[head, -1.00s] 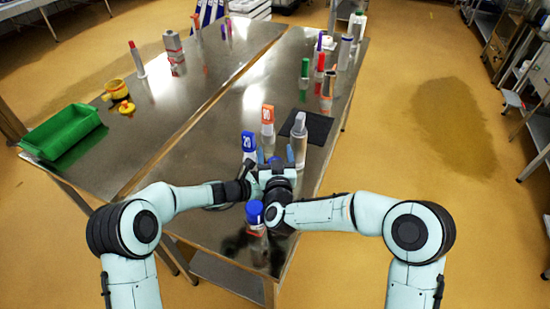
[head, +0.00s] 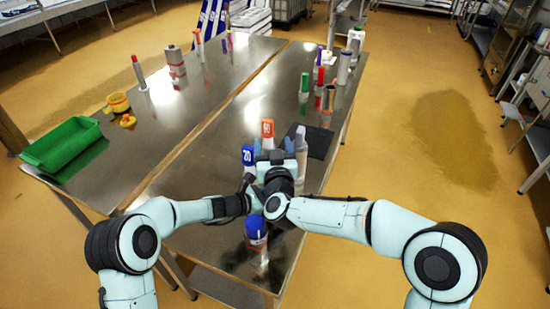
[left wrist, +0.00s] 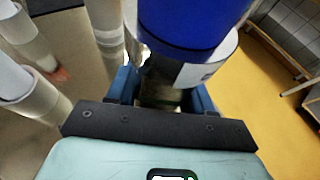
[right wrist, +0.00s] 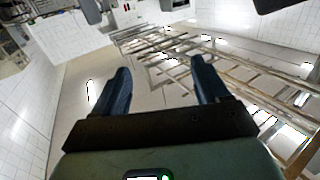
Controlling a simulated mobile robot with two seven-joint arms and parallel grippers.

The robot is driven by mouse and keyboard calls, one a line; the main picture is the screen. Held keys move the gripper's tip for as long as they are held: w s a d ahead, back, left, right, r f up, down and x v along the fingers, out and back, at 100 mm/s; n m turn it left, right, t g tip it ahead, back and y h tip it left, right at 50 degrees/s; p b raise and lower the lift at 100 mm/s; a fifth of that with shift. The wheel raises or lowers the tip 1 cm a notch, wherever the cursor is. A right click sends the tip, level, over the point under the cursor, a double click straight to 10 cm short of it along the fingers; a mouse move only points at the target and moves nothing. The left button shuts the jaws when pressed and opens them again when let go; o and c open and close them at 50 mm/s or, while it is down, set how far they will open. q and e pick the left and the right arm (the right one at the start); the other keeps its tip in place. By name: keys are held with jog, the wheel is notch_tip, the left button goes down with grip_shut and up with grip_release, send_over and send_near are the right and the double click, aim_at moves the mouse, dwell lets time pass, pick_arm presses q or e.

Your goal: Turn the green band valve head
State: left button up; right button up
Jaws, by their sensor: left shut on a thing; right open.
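A green-topped upright piece (head: 305,82) stands on the far right part of the table; I cannot make out a green band on any valve head. My left gripper (left wrist: 162,98) is shut on a blue-capped cylinder with a silver band (left wrist: 190,25). The blue cap also shows in the head view (head: 256,226), at the near end of the table. My right gripper (head: 276,156) is open and empty above the table, just behind the left one. Its fingers also show in the right wrist view (right wrist: 160,88), with only wall and racks beyond them.
A blue-topped container marked 20 (head: 248,156), an orange-topped one (head: 267,128) and a grey bottle (head: 301,142) stand close behind my grippers, by a dark mat (head: 322,143). A green bin (head: 62,146) and yellow parts (head: 119,103) lie left. The table's middle left is clear.

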jog(key=w+a+f+n+g+y, duration=0.2)
jog(key=a+f+n+g+y, duration=0.15)
jog(key=y, duration=0.25)
jog(key=s+d+f+n+g+y, duration=0.1)
jog(key=s+d+n+g+y, duration=0.2)
jog(key=d+n+g, duration=0.3)
jog(key=s+d+n+g+y, duration=0.2)
jog(key=s+d+n+g, duration=0.25)
jog(key=d, duration=0.35)
jog(key=x, duration=1.1)
jog(key=shift+w+a+f, duration=0.1)
jog(key=shift+w+f, duration=0.3)
jog(key=shift+f, duration=0.1)
jog(key=c, duration=1)
